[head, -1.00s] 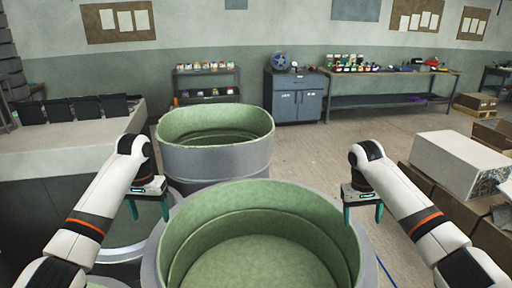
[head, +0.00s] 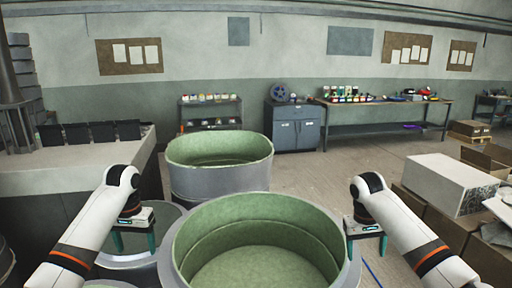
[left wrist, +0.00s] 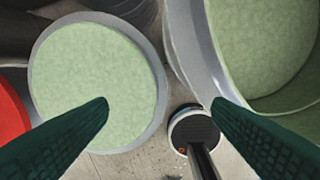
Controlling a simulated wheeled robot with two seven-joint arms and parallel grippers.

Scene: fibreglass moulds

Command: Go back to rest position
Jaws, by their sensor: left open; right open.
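My left gripper (head: 134,246) is open and empty, left of the near round mould in the head view. Its two dark green fingers also show wide apart in the left wrist view (left wrist: 160,104), with nothing between them. My right gripper (head: 366,246) is open and empty, to the right of the near mould. The near mould (head: 350,272) is a grey-rimmed tub with a green lining, between the two grippers. A second green-lined mould (head: 220,183) stands behind it.
In the left wrist view a round green-faced mould (left wrist: 95,85) lies below, with a red object (left wrist: 10,115) at its left. Boxes (head: 450,182) stand at the right. A cabinet (head: 293,126) and workbench (head: 385,106) stand at the back. Open floor lies between.

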